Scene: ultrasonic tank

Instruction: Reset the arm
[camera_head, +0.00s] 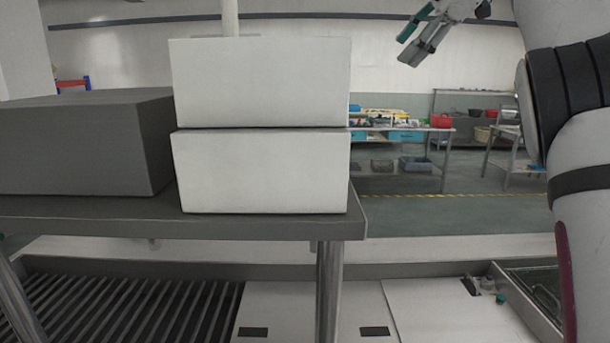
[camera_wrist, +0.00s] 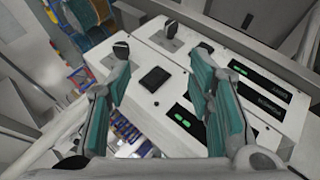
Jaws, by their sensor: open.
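My gripper (camera_head: 424,40) is at the top right of the head view, in the air beside my arm and right of the stacked white boxes. In the wrist view my gripper (camera_wrist: 163,78) shows two fingers with green pads, spread apart with nothing held between them. Beyond the fingers is a white control panel (camera_wrist: 172,112) with a dark square, black knobs and displays with green digits. The gap between the fingertips and the panel cannot be told.
Two stacked white boxes (camera_head: 260,170) and a dark grey box (camera_head: 85,145) stand on a metal table (camera_head: 260,226). Below are a slatted roller bed (camera_head: 120,305) and white covers (camera_head: 455,310). A far workbench (camera_head: 400,130) holds several items. Open floor lies between.

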